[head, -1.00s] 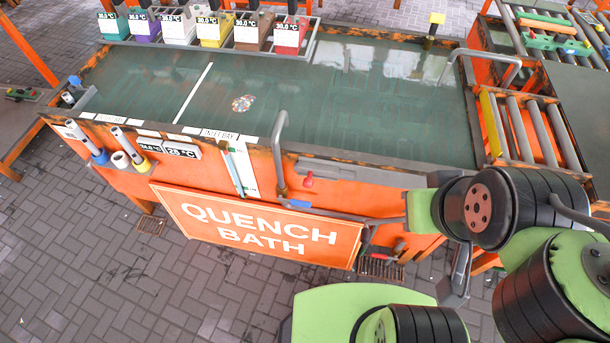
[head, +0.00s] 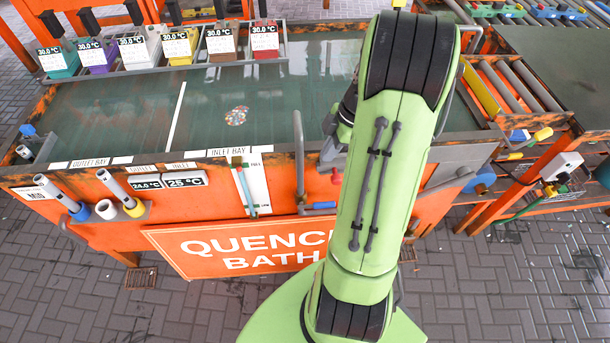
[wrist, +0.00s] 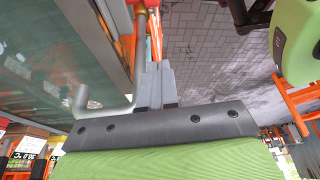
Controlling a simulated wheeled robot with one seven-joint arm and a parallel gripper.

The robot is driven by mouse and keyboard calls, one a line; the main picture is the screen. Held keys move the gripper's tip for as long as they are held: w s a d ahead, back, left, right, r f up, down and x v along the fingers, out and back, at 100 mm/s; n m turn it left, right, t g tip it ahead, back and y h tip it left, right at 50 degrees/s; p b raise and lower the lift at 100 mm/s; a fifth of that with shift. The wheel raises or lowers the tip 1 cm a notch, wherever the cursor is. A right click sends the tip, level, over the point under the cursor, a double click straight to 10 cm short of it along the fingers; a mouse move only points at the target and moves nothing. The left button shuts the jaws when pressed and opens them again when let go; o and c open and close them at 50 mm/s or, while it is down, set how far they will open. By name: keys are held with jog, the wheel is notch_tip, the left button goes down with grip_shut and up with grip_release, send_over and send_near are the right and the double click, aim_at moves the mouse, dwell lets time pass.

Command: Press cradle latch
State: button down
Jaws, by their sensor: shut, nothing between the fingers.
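The quench bath (head: 95,105) is an orange tank of dark green liquid. No part of it can be surely made out as the cradle latch. A red knob (head: 336,176) shows on its front face beside my green arm. My gripper (wrist: 153,72) points away from the wrist camera, its grey fingers shut and empty, close to the tank's front rim. A bent grey handle (wrist: 88,102) lies just left of the fingers; contact cannot be told. In the head view my arm hides most of the gripper.
An upright grey lever (head: 299,155) stands at the front rim. Labelled colored containers (head: 139,48) line the back. Grey rollers (head: 505,85) and an orange side frame (head: 530,165) stand at right. The paved floor (head: 60,285) at front left is clear.

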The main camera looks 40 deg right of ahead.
notch_tip(320, 180, down, 10)
jog(key=b, duration=0.3)
jog(key=shift+s+d, duration=0.2)
jog(key=shift+d, duration=0.1)
jog(key=s+d, duration=0.1)
jog(key=d, duration=0.1)
jog(key=s+d, duration=0.1)
jog(key=shift+s+d, duration=0.3)
jog(key=shift+d, duration=0.1)
jog(key=shift+w, duration=0.1)
